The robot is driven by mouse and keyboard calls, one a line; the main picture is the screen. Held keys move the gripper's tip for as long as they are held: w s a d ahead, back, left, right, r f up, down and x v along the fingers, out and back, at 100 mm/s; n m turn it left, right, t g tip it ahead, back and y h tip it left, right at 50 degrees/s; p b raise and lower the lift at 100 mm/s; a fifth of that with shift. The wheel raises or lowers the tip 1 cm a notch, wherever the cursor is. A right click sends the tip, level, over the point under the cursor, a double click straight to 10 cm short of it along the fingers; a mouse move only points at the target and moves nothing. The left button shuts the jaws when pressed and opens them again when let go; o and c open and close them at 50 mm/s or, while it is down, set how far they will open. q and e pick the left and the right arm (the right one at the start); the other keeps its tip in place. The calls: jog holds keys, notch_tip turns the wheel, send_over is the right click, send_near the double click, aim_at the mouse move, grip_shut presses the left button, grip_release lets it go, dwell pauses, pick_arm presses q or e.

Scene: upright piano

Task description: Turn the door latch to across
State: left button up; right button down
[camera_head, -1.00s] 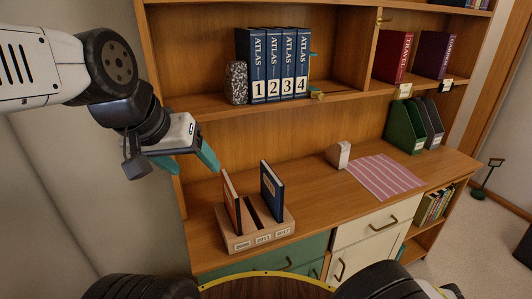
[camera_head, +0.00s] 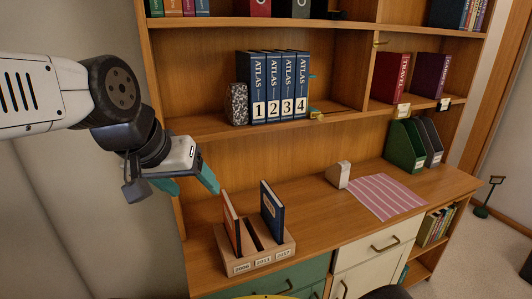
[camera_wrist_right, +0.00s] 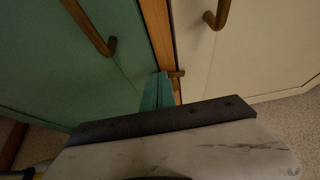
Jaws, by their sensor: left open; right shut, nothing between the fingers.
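In the right wrist view, a small brown latch bar (camera_wrist_right: 177,74) sits on the wooden strip between the green door and the cream door. It looks roughly horizontal, lying across the strip. My right gripper (camera_wrist_right: 158,88) is shut with nothing between its teal fingers. Its tips are right beside the left end of the latch; I cannot tell whether they touch it. The right gripper does not show in the head view. My left gripper (camera_head: 188,184) is open and empty, held at the left of the bookcase, well away from the latch.
The green door (camera_wrist_right: 70,60) and cream door (camera_wrist_right: 245,45) have protruding handles. In the head view, a wooden book holder (camera_head: 262,262) with two books stands on the counter (camera_head: 320,225) near my left gripper. Blue atlases (camera_head: 280,87) stand on the shelf above.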

jog(key=s+d, duration=0.2)
jog(key=s, duration=0.3)
jog(key=shift+s+d, duration=0.2)
jog(key=shift+s, duration=0.05)
jog(key=shift+r, duration=0.1)
